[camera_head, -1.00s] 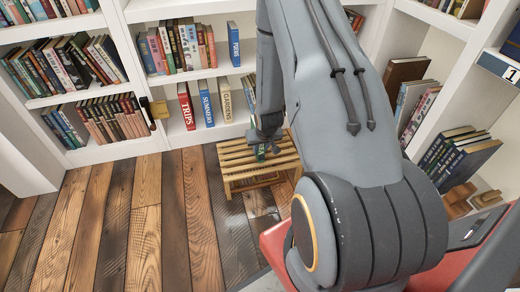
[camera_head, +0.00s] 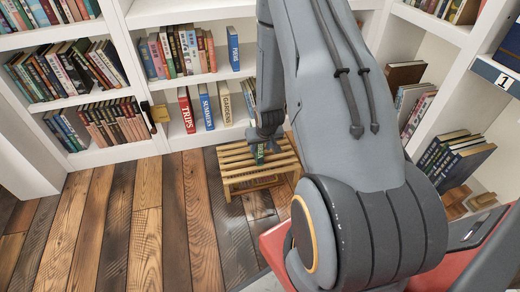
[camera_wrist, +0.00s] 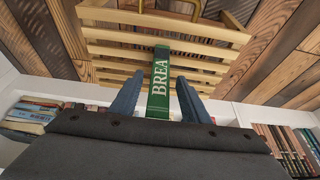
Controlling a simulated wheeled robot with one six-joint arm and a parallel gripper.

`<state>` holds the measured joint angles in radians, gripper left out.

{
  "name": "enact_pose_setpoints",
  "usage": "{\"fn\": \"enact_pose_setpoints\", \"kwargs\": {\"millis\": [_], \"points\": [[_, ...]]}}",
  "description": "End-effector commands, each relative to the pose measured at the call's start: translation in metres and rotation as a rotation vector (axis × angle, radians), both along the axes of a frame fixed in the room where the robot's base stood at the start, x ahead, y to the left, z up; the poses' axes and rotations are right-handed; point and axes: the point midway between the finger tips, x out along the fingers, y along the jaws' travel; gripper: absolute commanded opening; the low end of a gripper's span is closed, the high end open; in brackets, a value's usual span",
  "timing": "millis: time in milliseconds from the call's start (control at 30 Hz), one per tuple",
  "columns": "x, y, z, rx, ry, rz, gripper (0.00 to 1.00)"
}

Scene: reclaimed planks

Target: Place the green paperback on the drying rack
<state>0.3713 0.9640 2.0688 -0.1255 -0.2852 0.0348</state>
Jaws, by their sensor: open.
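The slatted wooden drying rack (camera_head: 236,163) stands on the plank floor in front of the shelves. It fills the upper middle of the wrist view (camera_wrist: 105,50). The green paperback (camera_head: 259,156) is at the rack's slats, partly hidden by my gripper (camera_head: 265,138) above it. In the wrist view the paperback shows its green spine (camera_wrist: 158,85) with white letters "BREA". My gripper's two fingers (camera_wrist: 159,100) are spread on either side of the spine, with visible gaps. How far the book reaches down between the slats is hidden.
White bookshelves (camera_head: 110,155) with several books stand behind the rack and at the right. Large upright books, such as the red "TRIPS" book (camera_head: 187,112), stand on the low shelf close behind. Bare plank floor (camera_head: 120,230) lies open to the left.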

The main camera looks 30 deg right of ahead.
Motion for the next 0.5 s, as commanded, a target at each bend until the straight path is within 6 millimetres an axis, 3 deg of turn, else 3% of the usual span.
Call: {"fn": "enact_pose_setpoints", "kwargs": {"millis": [33, 200, 500], "points": [[-0.004, 0.001, 0.015, -0.001, -0.002, 0.0, 0.42], [-0.017, 0.005, 0.044, 0.0, 0.0, 0.0, 0.42], [-0.027, 0.008, 0.069, 0.0, 0.0, 0.0, 0.42]]}}
